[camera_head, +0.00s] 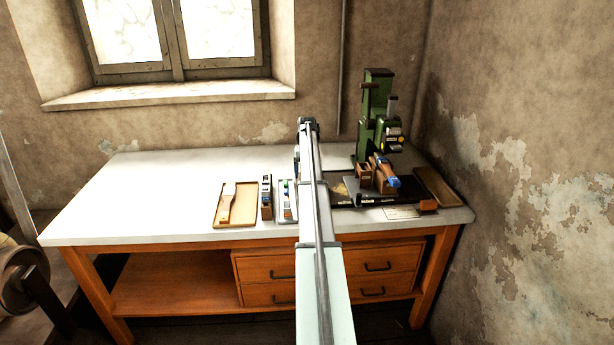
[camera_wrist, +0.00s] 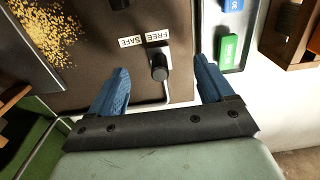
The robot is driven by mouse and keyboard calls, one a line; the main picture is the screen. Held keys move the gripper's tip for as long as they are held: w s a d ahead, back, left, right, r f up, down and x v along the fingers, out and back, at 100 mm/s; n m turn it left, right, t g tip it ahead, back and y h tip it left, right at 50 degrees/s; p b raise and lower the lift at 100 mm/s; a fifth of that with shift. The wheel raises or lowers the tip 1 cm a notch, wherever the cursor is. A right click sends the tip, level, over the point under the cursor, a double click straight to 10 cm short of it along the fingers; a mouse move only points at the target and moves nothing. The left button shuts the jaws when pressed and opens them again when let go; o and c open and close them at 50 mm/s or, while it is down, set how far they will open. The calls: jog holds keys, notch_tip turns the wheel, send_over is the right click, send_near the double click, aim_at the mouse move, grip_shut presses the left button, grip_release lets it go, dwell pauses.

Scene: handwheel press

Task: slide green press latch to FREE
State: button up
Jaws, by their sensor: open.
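The green press (camera_head: 375,100) stands at the back right of the bench, on a dark base plate. In the wrist view a small black knob (camera_wrist: 159,67), apparently the latch, stands on a dark brown plate. Two white labels lie beside it, upside down in the picture: FREE (camera_wrist: 157,37) and SAFE (camera_wrist: 130,41). The knob appears on the FREE label's side, but the angle makes its exact setting hard to tell. My gripper (camera_wrist: 161,65) is open, with one blue finger on each side of the knob and gaps visible. My arm hides the gripper in the head view.
A tray with a green block (camera_wrist: 228,48) and a blue block (camera_wrist: 232,5) is close to my right finger. A wooden tray (camera_head: 250,204) with a brush lies farther left. Gold specks (camera_wrist: 45,25) cover part of the plate. The bench's left side is clear.

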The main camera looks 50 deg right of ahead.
jog(key=shift+r, duration=3.05)
